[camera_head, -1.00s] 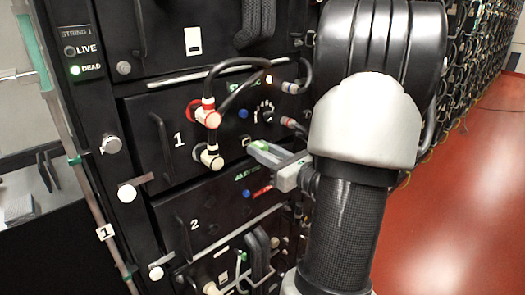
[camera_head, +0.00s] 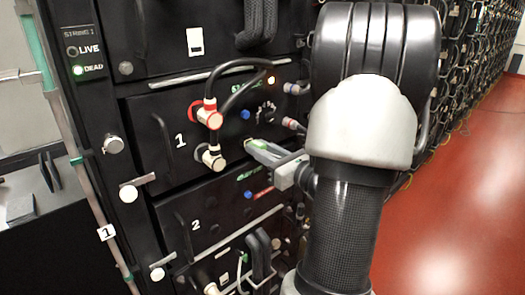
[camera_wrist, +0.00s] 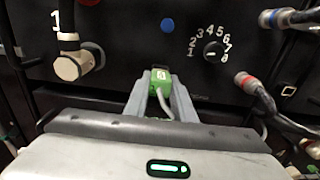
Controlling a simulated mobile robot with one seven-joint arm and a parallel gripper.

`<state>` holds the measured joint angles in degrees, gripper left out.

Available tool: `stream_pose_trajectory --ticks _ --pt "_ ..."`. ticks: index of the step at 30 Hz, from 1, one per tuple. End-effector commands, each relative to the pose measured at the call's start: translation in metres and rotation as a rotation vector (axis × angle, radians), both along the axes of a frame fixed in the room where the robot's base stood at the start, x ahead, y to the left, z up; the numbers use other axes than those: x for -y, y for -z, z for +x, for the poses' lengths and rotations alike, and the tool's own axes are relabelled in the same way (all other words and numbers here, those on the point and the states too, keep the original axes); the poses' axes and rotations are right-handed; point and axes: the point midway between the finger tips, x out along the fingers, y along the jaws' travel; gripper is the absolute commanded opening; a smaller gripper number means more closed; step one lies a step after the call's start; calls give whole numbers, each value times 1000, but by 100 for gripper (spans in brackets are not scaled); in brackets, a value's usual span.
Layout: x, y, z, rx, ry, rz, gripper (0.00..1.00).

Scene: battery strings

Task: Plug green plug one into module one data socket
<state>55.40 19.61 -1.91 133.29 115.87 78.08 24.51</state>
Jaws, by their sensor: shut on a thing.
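Green plug one (camera_wrist: 158,82), with a pale cable trailing back, is held between the two grey fingers of my gripper (camera_wrist: 160,92) in the wrist view. In the head view my gripper (camera_head: 254,149) reaches left to the black front of module one (camera_head: 150,99). The plug's front end is at the panel, below the blue button. The module one data socket is hidden behind the plug and fingertips. I cannot tell whether the plug is in the socket or just in front of it.
A black-and-white connector (camera_wrist: 74,66) is left of the plug. A numbered dial (camera_wrist: 213,52) is to the upper right. A red-ringed connector (camera_wrist: 256,88) and its cable are close on the right. Module two (camera_head: 205,207) is below.

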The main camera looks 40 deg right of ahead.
Motion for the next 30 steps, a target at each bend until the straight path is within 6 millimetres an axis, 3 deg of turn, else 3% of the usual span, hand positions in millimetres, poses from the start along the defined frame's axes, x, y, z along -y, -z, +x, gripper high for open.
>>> stream_pose_trajectory --ticks 21,22,25,30 --pt "-2 0 18 1 -1 0 0" --pt "-1 0 18 1 0 0 26" --pt "-1 0 17 0 0 0 43" --pt "-1 0 17 0 0 0 45"
